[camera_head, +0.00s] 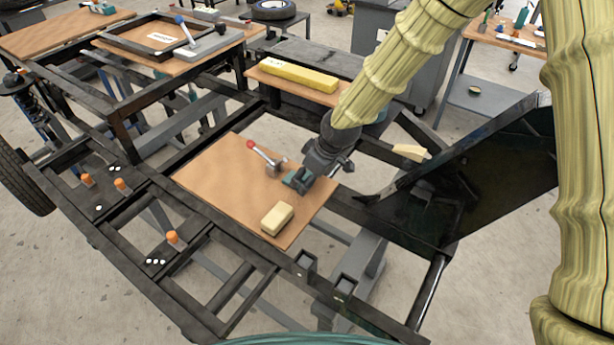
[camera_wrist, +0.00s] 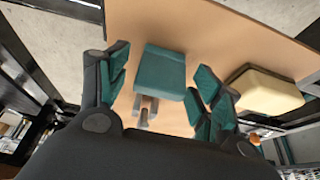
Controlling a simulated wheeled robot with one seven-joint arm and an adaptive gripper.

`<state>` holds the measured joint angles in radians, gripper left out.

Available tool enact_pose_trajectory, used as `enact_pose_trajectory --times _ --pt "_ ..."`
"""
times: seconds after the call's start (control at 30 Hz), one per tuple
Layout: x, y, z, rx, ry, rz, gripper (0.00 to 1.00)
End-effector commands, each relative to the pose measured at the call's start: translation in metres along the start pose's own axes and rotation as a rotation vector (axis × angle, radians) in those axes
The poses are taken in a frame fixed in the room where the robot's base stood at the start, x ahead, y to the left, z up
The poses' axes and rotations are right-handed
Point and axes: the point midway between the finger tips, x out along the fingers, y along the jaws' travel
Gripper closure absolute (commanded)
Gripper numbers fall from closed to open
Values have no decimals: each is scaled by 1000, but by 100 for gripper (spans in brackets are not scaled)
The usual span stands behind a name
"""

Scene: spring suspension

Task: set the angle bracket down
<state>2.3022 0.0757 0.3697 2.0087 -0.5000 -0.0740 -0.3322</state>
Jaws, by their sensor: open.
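A teal piece that looks like the angle bracket (camera_wrist: 163,72) lies on the brown board (camera_wrist: 215,30) in the wrist view. My gripper (camera_wrist: 160,92) is open around it, one finger on each side, with visible gaps between the fingers and the piece. Small greyish prongs show just below it; I cannot tell whether they belong to it. In the head view my gripper (camera_head: 299,181) is low over the right part of the board (camera_head: 215,182). The teal there blends with my teal finger pads, so the bracket cannot be made out separately.
A cream block (camera_head: 277,218) lies on the board near the gripper, right of it in the wrist view (camera_wrist: 265,92). A red-knobbed lever clamp (camera_head: 268,160) stands to the left. A black frame (camera_head: 120,225) surrounds the board. The board's left part is clear.

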Motion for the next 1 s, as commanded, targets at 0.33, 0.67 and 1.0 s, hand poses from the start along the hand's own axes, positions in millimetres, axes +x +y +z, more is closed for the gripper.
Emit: enact_pose_trajectory --times 0.33,0.67,1.0 --pt "-35 1 -1 1 3 2 34" --pt "-84 1 -1 1 3 2 34" --pt "-117 1 -1 1 1 1 34"
